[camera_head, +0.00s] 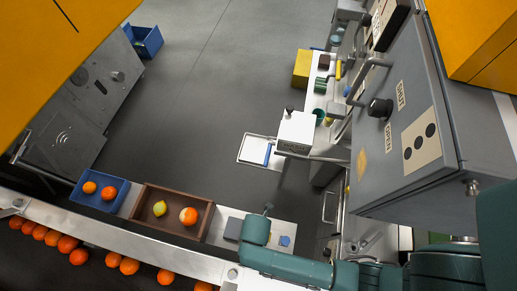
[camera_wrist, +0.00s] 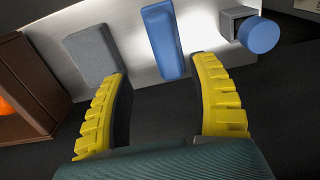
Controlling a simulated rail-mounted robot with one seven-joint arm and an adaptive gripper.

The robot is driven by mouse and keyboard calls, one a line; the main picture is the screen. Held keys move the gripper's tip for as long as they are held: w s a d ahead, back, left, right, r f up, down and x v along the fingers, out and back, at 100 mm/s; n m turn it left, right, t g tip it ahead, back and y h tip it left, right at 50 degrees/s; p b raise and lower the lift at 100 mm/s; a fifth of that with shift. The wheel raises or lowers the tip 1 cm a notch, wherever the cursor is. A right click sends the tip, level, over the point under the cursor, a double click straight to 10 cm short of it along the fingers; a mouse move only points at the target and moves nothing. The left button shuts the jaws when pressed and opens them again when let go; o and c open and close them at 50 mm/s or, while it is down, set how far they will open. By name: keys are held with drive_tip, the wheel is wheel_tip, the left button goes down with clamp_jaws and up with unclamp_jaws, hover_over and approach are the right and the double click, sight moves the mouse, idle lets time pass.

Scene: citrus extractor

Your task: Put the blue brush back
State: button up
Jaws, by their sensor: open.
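My gripper (camera_wrist: 160,72) is open and empty in the wrist view, its yellow ridged fingers spread apart. A long blue block-like piece (camera_wrist: 163,38), which may be the blue brush, lies on a pale shelf (camera_wrist: 207,22) ahead of the gap between the fingers. The fingers do not appear to touch it. In the head view my arm hides this piece. Another thin blue strip (camera_head: 268,153) shows on a white tray (camera_head: 243,153); I cannot tell which of the two is the brush.
A grey block (camera_wrist: 93,52) lies left of the blue piece, and a blue round knob on a grey block (camera_wrist: 259,35) right of it. A brown tray (camera_head: 141,215) with fruit and a blue tray (camera_head: 74,194) stand left. The grey machine (camera_head: 433,100) stands right.

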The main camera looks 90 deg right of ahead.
wheel_tip(320, 180, up, 9)
drive_tip(key=p, duration=0.3)
drive_tip(key=shift+s+f, duration=0.1)
